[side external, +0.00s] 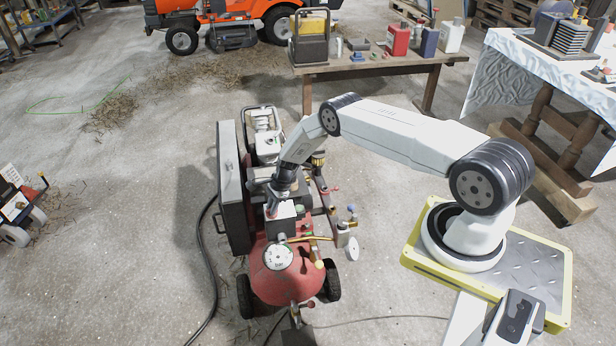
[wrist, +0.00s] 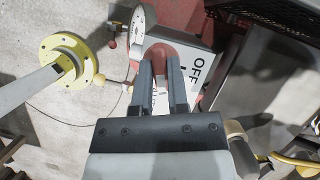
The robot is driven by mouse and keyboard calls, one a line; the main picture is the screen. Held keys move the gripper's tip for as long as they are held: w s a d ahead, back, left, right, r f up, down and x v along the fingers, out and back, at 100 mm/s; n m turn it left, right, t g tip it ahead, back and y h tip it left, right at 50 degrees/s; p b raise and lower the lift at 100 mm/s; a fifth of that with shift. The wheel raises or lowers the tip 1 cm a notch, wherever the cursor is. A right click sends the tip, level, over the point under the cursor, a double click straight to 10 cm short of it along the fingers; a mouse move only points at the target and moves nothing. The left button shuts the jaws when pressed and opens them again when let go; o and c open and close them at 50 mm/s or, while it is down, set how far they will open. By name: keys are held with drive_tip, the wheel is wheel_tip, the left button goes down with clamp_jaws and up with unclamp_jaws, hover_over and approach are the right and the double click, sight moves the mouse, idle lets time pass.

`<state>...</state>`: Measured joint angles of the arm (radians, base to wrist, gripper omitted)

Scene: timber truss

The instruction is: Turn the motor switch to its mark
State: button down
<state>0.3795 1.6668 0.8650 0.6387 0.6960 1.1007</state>
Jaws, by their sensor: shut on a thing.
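The motor switch is a pale grey box (wrist: 205,60) with a red rounded knob (wrist: 160,50) and black "OFF" lettering on its face. In the side view the box (side external: 281,211) sits on top of the red compressor, under my gripper (side external: 279,190). In the wrist view my gripper (wrist: 159,68) has its two dark fingers on either side of the red knob, shut on it. More lettering shows between the fingers, but it is partly covered. The knob's exact angle and the mark cannot be made out.
The red compressor tank (side external: 290,280) carries a round white gauge (side external: 278,257) in front of the switch. Valves and a second dial (side external: 352,248) stand right of it. A tall grey guard panel (side external: 232,180) stands close on the left. A bench (side external: 390,67) is behind.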

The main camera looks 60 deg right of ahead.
drive_tip(key=shift+n, duration=0.5)
drive_tip(key=n+g, duration=0.1)
drive_tip(key=n, duration=0.1)
drive_tip(key=shift+w+n+y, duration=0.1)
drive_tip(key=shift+n+y, duration=0.2)
drive_tip(key=shift+n, duration=0.1)
drive_tip(key=shift+n+g, duration=0.5)
drive_tip(key=shift+n, duration=0.3)
drive_tip(key=shift+n+g, duration=0.4)
drive_tip(key=shift+n, duration=0.8)
drive_tip(key=c, duration=0.6)
unclamp_jaws()
drive_tip(key=shift+m+t, duration=0.3)
drive_tip(key=shift+m, duration=0.7)
